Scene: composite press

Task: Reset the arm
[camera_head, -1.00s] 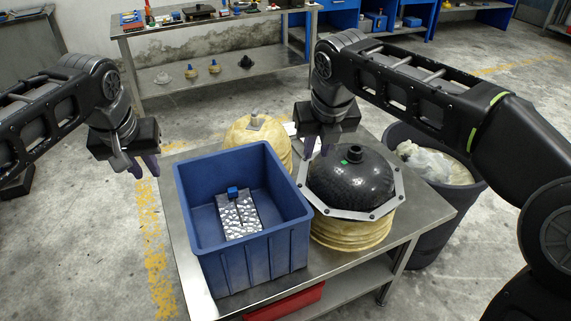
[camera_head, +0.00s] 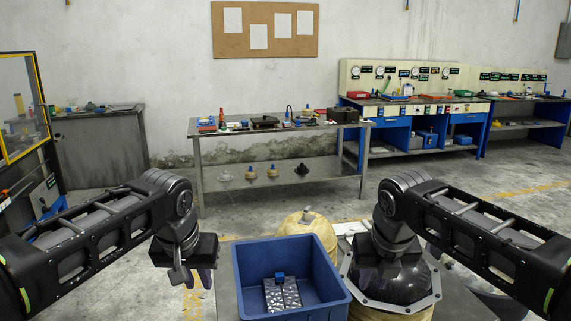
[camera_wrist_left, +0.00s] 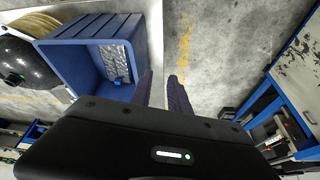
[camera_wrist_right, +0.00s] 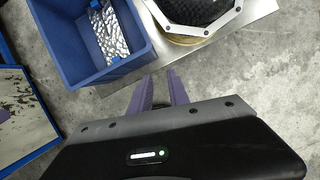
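My left gripper (camera_head: 193,278) hangs left of the blue bin in the head view. In the left wrist view its two purple fingers (camera_wrist_left: 160,90) are apart with bare floor between them. My right gripper (camera_head: 387,268) is in front of the black dome in the head view. In the right wrist view its purple fingers (camera_wrist_right: 160,90) are apart with nothing between them. Neither gripper touches an object that I can see.
The blue bin (camera_head: 245,275) holds a silver, blue-topped packet (camera_head: 281,294). The black dome (camera_head: 408,288) with its metal rim stands right of it, and a yellowish mould (camera_head: 309,227) stands behind. A metal workbench (camera_head: 290,131) is farther back.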

